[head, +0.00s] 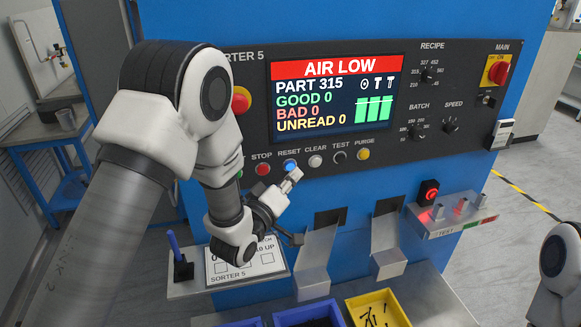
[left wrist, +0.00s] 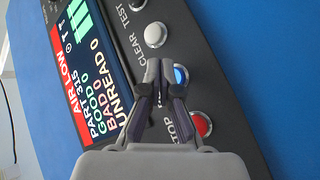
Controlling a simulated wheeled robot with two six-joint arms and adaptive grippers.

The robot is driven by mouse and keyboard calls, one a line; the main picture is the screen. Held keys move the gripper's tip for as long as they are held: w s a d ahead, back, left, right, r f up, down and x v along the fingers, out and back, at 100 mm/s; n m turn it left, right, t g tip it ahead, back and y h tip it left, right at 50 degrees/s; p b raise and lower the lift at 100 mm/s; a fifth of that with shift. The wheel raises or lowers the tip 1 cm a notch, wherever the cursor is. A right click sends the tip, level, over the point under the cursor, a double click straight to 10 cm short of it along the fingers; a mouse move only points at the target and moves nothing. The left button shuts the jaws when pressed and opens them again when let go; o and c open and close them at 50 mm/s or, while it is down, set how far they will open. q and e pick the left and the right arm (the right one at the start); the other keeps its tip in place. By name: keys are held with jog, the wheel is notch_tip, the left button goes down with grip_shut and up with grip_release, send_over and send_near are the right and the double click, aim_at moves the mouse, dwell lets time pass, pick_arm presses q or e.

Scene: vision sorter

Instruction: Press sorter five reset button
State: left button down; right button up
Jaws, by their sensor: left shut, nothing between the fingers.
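The blue reset button (head: 290,164) sits on the dark control panel (head: 225,130) under its RESET label, between the red stop button (head: 263,169) and the pale clear button (head: 315,160). My left gripper (head: 294,176) is shut and empty, with its tips just below the reset button in the head view. In the left wrist view the fingers (left wrist: 160,68) partly cover the blue reset button (left wrist: 181,76). Whether the tips touch the button cannot be told. My right gripper is not in view.
The screen (head: 335,95) reads AIR LOW, part 315. A yellow purge button (head: 363,154) and a red stop knob (head: 240,99) are on the panel. Below are metal chutes (head: 318,255), a yellow bin (head: 378,308) with screws, and a SORTER 5 card (head: 246,268).

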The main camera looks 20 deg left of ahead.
pick_arm(q)
jog(key=shift+w+a, duration=0.1)
jog(key=shift+w+a, duration=0.15)
jog(key=shift+w, duration=0.1)
jog(key=shift+w+a, duration=0.2)
jog(key=shift+w, duration=0.1)
dwell(0.8)
jog(key=shift+b, duration=0.3)
jog(key=shift+s+d, duration=0.5)
jog(key=shift+s, duration=0.2)
jog(key=s+d, duration=0.1)
jog(key=s, duration=0.1)
jog(key=s+d+b, duration=0.1)
jog(key=s, duration=0.1)
jog(key=shift+d, duration=0.35)
